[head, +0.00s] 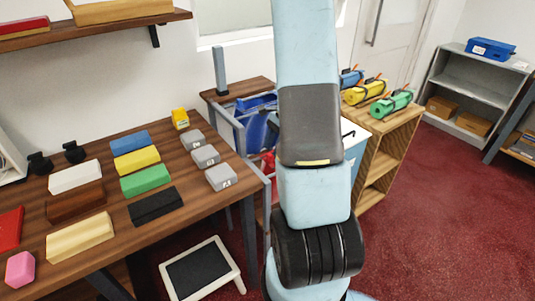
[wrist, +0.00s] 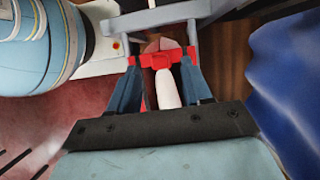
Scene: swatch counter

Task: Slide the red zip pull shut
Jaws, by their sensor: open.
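In the wrist view my gripper (wrist: 160,68) is open, with its two blue fingers apart. A red piece (wrist: 163,58), which looks like the red zip pull, lies across the space at the fingertips. I cannot tell whether the fingers touch it. A pale rounded strip (wrist: 167,90) runs from the red piece back between the fingers. In the head view my arm hides my gripper. A red patch (head: 268,160) shows by the grey frame left of my arm; I cannot tell whether it is the same thing.
A grey frame (head: 257,177) stands beside the wooden table (head: 100,248), which holds coloured blocks. Blue cloth (head: 256,133) hangs in the frame, and blue material (wrist: 290,75) is close on the wrist view's right. A wooden shelf unit (head: 382,155) with rolled bundles stands right of my arm.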

